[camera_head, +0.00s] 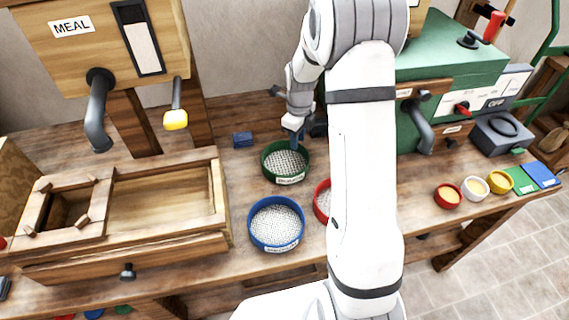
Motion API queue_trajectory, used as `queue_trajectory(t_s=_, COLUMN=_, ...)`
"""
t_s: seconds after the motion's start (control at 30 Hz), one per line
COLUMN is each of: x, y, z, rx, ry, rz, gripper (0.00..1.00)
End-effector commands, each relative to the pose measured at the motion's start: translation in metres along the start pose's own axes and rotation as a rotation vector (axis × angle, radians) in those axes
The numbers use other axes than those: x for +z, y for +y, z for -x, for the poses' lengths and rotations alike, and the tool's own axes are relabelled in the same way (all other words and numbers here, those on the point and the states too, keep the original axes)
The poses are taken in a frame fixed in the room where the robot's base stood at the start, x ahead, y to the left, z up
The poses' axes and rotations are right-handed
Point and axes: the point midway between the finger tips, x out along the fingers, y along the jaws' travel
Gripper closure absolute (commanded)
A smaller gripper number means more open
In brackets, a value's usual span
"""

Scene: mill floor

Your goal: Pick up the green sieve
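The green sieve (267,171) is a round green-rimmed pan with a pale mesh and a label on its front. It sits upright on the wooden bench (225,265), behind the blue sieve. My gripper (297,138) points down at the far right rim of the green sieve. Its fingertips overlap that rim in the picture; I cannot tell whether they touch it. The fingers are small and partly hidden, so their opening is unclear.
A blue sieve (276,223) stands in front, and a red sieve (321,202) is partly hidden by my arm. A wooden box (160,245) is left under the MEAL hopper (75,50). A blue block (242,139) lies behind. Small bowls (448,196) stand right.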

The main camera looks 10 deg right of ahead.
Motion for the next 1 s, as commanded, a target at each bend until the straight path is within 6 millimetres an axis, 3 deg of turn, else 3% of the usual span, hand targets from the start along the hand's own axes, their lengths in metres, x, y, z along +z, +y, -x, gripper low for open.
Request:
queue_trajectory(t_s=0.2, x=0.002, y=0.002, z=-0.027, rx=0.001, ry=0.000, rz=0.002, gripper=0.71)
queue_trajectory(t_s=0.47, x=0.002, y=0.002, z=-0.029, rx=0.000, ry=0.000, rz=0.003, gripper=0.71)
queue_trajectory(t_s=0.8, x=0.002, y=0.003, z=-0.029, rx=0.000, ry=0.000, rz=0.004, gripper=0.99)
queue_trajectory(t_s=1.0, x=0.002, y=0.003, z=-0.029, rx=-0.001, ry=0.000, rz=0.004, gripper=1.00)
